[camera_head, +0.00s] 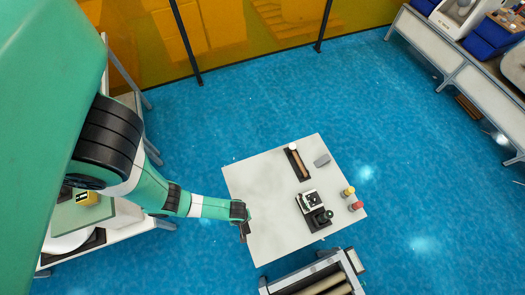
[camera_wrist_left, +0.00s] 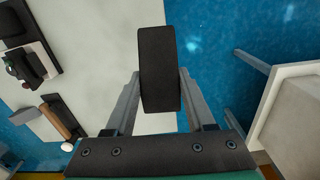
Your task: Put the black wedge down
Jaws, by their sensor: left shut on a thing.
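The black wedge (camera_wrist_left: 159,70) stands between the two fingers of my left gripper (camera_wrist_left: 158,100) in the left wrist view, and the fingers are shut on its sides. In the head view, my left gripper (camera_head: 243,228) is at the left edge of the white table (camera_head: 265,185), with a small dark shape at its tip. The wedge shows over the table top in the wrist view. I cannot tell how high it is above the table. My right gripper is not in view.
On the table are a black tray with a brown cylinder (camera_head: 298,162), a grey block (camera_head: 321,160), a black-and-white device (camera_head: 314,207), and yellow (camera_head: 348,191) and red (camera_head: 356,206) buttons. A roller conveyor (camera_head: 315,278) stands in front. The table's left half is clear.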

